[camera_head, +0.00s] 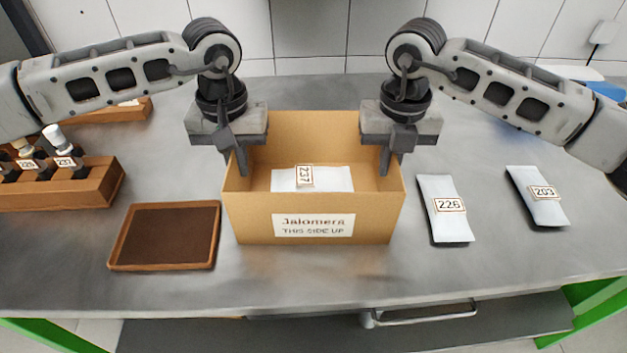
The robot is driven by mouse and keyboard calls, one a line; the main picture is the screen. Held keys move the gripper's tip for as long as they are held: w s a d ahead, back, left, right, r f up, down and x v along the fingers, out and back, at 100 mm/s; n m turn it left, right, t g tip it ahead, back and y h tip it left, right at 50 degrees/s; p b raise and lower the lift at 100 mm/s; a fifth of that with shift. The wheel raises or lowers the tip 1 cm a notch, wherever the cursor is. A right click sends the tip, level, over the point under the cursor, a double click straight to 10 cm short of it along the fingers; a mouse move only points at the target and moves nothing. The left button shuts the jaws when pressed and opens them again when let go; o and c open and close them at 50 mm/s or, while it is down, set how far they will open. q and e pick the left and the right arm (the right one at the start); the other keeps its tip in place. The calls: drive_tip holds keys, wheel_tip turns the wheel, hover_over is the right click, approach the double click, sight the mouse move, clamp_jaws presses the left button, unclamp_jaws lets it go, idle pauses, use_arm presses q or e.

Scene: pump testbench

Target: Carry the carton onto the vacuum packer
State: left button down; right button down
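The carton (312,225) is an open brown box standing upright on the steel bench, labelled "Jalomera THIS SIDE UP". A white packet with a tag 237 (304,177) lies inside it. My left gripper (238,162) is at the top of the carton's left wall, fingers pointing down. My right gripper (390,162) is at the top of the right wall in the same pose. Each seems to have a finger at the wall's inner side; whether they are closed on the walls is unclear. I cannot identify the vacuum packer in this view.
A shallow brown tray (115,262) lies left of the carton. A wooden rack with bottles (95,190) stands further left. White packets 226 (443,225) and 203 (533,210) lie to the right. The front of the bench (330,285) is clear.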

use_arm(q)
drive_tip(key=shift+r, duration=0.15)
use_arm(e)
drive_tip(key=shift+r, duration=0.15)
